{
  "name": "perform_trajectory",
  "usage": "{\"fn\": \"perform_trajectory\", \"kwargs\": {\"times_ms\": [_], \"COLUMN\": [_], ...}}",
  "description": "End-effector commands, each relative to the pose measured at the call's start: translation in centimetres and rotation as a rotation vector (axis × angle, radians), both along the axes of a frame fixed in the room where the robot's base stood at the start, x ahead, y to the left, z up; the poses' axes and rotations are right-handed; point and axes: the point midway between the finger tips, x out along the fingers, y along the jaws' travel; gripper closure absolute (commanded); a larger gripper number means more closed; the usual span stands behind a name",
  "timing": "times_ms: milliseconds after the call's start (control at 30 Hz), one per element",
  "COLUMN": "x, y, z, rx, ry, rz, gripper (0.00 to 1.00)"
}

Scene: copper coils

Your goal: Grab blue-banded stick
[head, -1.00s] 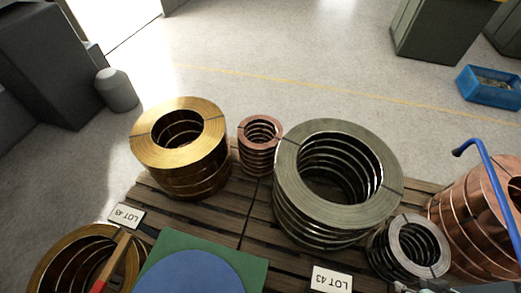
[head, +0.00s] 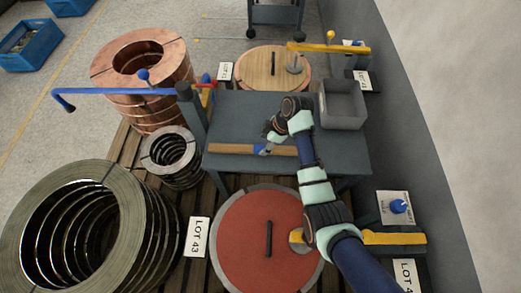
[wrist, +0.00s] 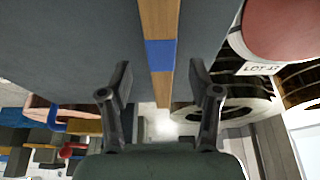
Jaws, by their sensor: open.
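The blue-banded stick (head: 232,148) is a flat wooden bar lying across the grey table (head: 345,150) in the head view. Its blue band (head: 261,149) is close to my gripper (head: 267,142). In the wrist view the stick (wrist: 160,20) runs down the picture, with the blue band (wrist: 160,56) just beyond the fingertips. My gripper (wrist: 160,85) is open and empty, one finger to each side of the stick's line. I cannot tell the exact height of the fingers above the stick.
A grey bin (head: 343,106) stands on the table's right side. A blue bar (head: 120,91) sticks out left from a post at the table's corner. Copper (head: 172,75) and grey coils (head: 130,215) stand to the left. A red disc (head: 243,225) lies in front.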

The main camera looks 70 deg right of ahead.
Motion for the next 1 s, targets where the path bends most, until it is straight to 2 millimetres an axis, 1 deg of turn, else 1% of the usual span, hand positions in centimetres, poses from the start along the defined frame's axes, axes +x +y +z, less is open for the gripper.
{"fn": "perform_trajectory", "kwargs": {"times_ms": [33, 133, 200, 367, 400, 467, 700, 767, 1000], "x": [0.2, 0.8, 1.0, 1.1, 1.1, 1.0, 1.0, 1.0, 1.1], "y": [0.2, 0.5, 0.5, 0.5, 0.5, 0.5, 0.5, 0.5, 0.5], "z": [-1.6, -3.1, -3.4, -3.2, -3.2, -3.2, -3.2, -3.2, -3.1], "rx": [0.002, 0.001, 0.001, 0.0, 0.0, 0.0, 0.0, 0.0, -0.001], "ry": [0.002, 0.002, 0.001, 0.001, 0.001, 0.0, 0.0, 0.0, 0.0], "rz": [0.001, 0.001, 0.0, 0.0, 0.0, -0.001, 0.0, 0.0, 0.0], "gripper": [0.38, 0.38, 0.38, 0.38, 0.41, 0.51, 0.91, 1.0, 1.0]}}
